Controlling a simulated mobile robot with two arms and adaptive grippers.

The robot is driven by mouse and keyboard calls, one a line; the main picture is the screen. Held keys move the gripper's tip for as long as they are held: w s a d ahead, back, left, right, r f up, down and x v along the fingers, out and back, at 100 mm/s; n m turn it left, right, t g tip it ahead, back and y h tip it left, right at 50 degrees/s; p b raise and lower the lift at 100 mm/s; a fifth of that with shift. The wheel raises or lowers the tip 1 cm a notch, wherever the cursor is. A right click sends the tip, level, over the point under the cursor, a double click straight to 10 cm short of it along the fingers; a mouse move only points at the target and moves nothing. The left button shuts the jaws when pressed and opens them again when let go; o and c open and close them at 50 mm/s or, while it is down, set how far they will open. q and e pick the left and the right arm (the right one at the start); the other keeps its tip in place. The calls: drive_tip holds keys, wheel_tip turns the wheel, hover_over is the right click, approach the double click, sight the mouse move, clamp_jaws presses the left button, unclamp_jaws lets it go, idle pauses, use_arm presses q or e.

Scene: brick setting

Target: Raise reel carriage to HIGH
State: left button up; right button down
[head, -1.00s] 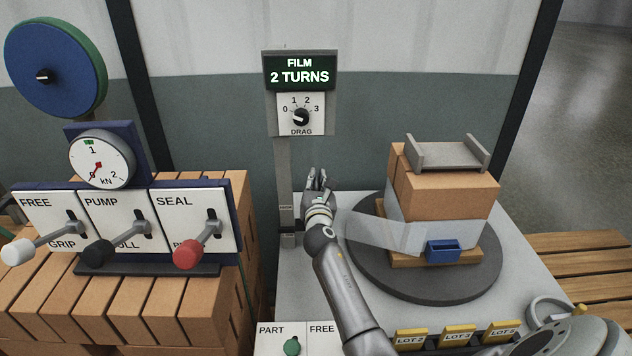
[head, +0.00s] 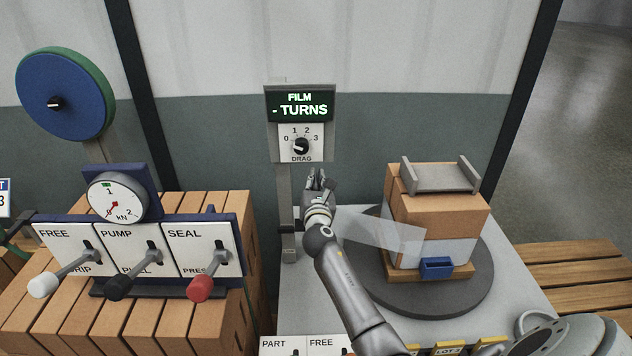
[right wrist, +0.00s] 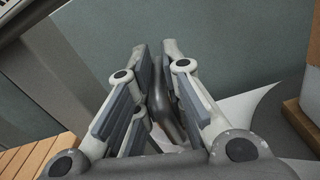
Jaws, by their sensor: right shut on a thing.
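My right gripper (head: 318,185) is beside the upright post (head: 285,195), below the drag dial. In the right wrist view its fingers (right wrist: 160,85) are shut on a dark grip (right wrist: 162,100). The arm and gripper hide most of the reel carriage in the head view. A translucent film strip (head: 380,228) runs from beside the gripper down to the right, to the wrapped brick pack (head: 437,212) on the round turntable (head: 475,290). The display (head: 300,104) reads "FILM - TURNS". I cannot read the height marks on the post. My left gripper is out of view.
The drag dial (head: 301,146) is just above my gripper. The panel with the FREE, PUMP and SEAL levers (head: 135,260) stands at the left, in front of stacked bricks (head: 140,325). A grey bracket (head: 440,178) lies on the pack. A wooden slatted surface (head: 575,265) is at the right.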

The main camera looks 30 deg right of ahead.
wheel_tip(320, 180, up, 4)
drive_tip(key=p, duration=0.3)
drive_tip(key=shift+a+r, duration=0.1)
drive_tip(key=c, duration=1.5)
unclamp_jaws()
drive_tip(key=shift+r, duration=0.1)
drive_tip(key=shift+a, duration=0.15)
